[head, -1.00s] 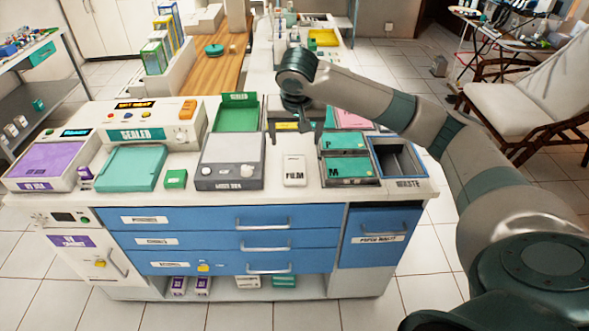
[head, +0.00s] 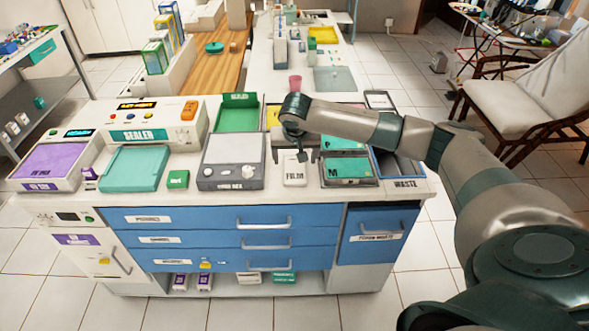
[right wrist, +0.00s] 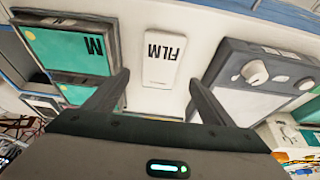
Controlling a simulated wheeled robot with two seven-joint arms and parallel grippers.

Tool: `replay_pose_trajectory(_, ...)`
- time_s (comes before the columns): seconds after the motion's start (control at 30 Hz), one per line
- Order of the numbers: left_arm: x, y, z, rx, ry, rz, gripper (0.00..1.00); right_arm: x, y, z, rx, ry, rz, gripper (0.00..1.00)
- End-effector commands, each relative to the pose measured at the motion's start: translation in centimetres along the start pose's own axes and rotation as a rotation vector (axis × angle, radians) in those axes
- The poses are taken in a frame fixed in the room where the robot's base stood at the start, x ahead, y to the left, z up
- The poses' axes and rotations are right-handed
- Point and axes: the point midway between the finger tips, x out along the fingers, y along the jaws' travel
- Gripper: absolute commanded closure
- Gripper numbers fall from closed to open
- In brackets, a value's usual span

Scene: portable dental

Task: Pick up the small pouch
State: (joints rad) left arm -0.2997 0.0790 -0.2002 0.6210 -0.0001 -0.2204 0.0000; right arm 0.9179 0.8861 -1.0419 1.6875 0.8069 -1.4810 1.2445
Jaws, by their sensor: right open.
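Two teal flat items in dark trays, marked P (head: 345,143) and M (head: 348,170), lie right of centre on the counter. No label names the small pouch, so I cannot tell for certain which it is. In the right wrist view the M item (right wrist: 60,52) is at the left. My right gripper (head: 295,156) is open and empty, above the counter by the white FILM card (head: 294,177). In the right wrist view its fingertips (right wrist: 158,80) point toward the FILM card (right wrist: 164,55). My right arm partly hides the P tray. My left gripper is not in view.
A grey device (head: 232,172) with knobs stands left of the FILM card. The waste bin (head: 398,167) is at the right end. A green tray (head: 238,117) stands behind the device, and blue drawers (head: 230,238) are below the counter.

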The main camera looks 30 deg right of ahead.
Motion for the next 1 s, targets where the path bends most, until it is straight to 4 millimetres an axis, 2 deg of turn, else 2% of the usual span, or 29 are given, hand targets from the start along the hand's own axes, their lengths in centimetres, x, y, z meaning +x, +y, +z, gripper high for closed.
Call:
replay_pose_trajectory(0.27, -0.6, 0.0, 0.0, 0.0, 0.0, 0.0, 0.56, 0.6, 0.0, 0.0, 0.001, -0.002, 0.002, 0.23)
replay_pose_trajectory(0.47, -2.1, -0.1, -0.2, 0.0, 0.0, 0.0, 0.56, 2.8, 0.0, 0.1, 0.0, -0.002, 0.003, 0.23)
replay_pose_trajectory(0.67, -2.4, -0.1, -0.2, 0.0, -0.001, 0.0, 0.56, 4.9, 0.0, 0.3, 0.0, -0.001, 0.001, 0.23)
replay_pose_trajectory(1.0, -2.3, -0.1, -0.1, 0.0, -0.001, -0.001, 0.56, 5.2, 0.0, 0.3, 0.0, 0.0, 0.0, 0.23)
